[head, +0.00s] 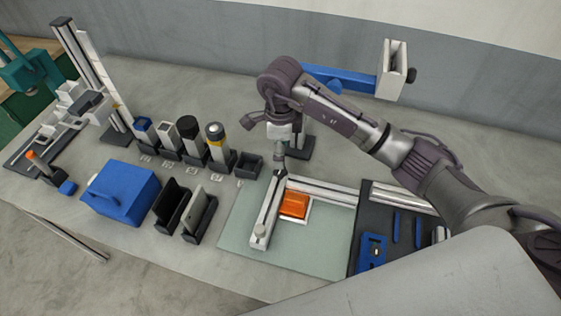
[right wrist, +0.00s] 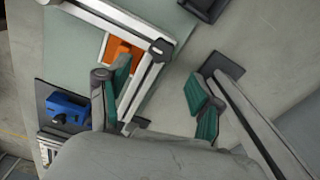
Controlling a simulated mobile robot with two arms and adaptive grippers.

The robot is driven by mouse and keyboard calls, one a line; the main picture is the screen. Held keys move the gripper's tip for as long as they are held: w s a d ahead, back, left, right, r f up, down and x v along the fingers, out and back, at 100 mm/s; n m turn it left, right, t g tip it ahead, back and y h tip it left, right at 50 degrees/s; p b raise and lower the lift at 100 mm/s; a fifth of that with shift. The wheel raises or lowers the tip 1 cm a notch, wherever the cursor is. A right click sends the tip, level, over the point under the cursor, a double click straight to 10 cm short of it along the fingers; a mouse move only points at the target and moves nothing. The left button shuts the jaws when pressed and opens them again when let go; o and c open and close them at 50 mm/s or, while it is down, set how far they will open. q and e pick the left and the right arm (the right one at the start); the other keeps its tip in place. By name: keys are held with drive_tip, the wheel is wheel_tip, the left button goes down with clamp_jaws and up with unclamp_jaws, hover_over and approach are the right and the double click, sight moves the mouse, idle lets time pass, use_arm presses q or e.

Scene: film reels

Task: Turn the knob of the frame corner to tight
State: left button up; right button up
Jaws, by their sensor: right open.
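The metal frame corner (head: 281,175) lies on a pale green mat (head: 235,235), where two light profiles meet. A small dark knob sits at this corner; it shows in the right wrist view (right wrist: 160,47). My right gripper (head: 279,159) points down just above the corner in the head view and partly hides it. In the right wrist view its green-padded fingers (right wrist: 160,92) are apart with nothing between them; the knob lies beyond the fingertips. Whether a finger touches the frame I cannot tell. My left gripper is in neither view.
An orange block (head: 294,205) lies inside the corner. A stand's dark base (head: 302,148) is close behind. A dark tray (head: 368,225) with blue tools is at the right. Upright holders (head: 190,140), a small black bin (head: 248,165) and a blue box (head: 122,190) stand to the left.

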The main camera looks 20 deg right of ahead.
sight(280, 171)
wheel_tip(280, 171, down, 6)
drive_tip(key=shift+w+f+p, duration=0.1)
drive_tip(key=shift+p, duration=0.65)
drive_tip(key=shift+f, duration=0.65)
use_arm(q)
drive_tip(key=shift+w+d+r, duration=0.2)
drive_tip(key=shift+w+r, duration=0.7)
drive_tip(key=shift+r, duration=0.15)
use_arm(e)
drive_tip(key=c, duration=1.1)
